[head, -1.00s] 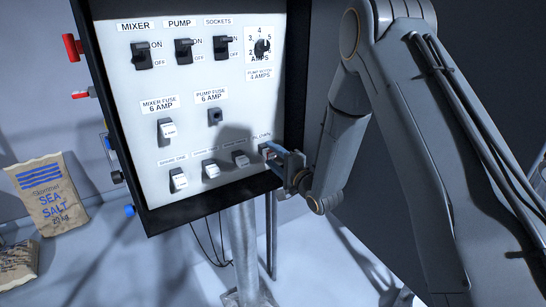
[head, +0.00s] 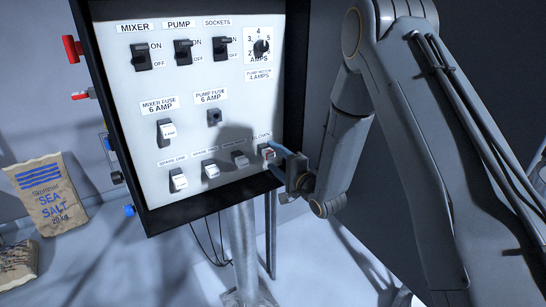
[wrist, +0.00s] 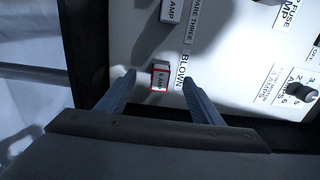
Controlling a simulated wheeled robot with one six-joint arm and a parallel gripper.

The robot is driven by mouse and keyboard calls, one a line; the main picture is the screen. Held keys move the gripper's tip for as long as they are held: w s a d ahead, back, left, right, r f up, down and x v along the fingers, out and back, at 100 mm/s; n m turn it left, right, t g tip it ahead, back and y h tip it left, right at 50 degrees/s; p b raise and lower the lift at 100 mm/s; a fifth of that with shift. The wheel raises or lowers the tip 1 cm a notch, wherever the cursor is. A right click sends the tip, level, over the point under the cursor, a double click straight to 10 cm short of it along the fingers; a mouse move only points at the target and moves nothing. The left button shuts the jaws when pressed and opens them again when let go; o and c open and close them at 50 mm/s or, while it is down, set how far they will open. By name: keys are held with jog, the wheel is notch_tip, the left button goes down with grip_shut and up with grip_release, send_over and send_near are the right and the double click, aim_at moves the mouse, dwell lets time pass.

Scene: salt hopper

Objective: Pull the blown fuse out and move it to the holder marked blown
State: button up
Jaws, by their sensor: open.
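The fuse (head: 267,152), a white block with a red edge, sits in the holder labelled BLOWN at the lower right of the panel. In the wrist view the fuse (wrist: 160,76) reads 6 AMP and lies between my fingertips, with a gap on each side. My gripper (head: 278,158) is open, just in front and to the right of the fuse. It also shows in the wrist view (wrist: 158,82), fingers spread and empty. The PUMP FUSE holder (head: 214,117) shows a dark socket with no white fuse in it.
The mixer fuse (head: 166,130) and several spare fuses (head: 179,180) are on the white panel. Switches (head: 143,55) and an amps dial (head: 261,47) are above. The panel has a dark raised frame. A salt sack (head: 50,193) stands at left.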

jog(key=shift+p+v, duration=0.6)
jog(key=shift+v, duration=1.6)
jog(key=b+v, duration=0.2)
jog(key=v, duration=0.6)
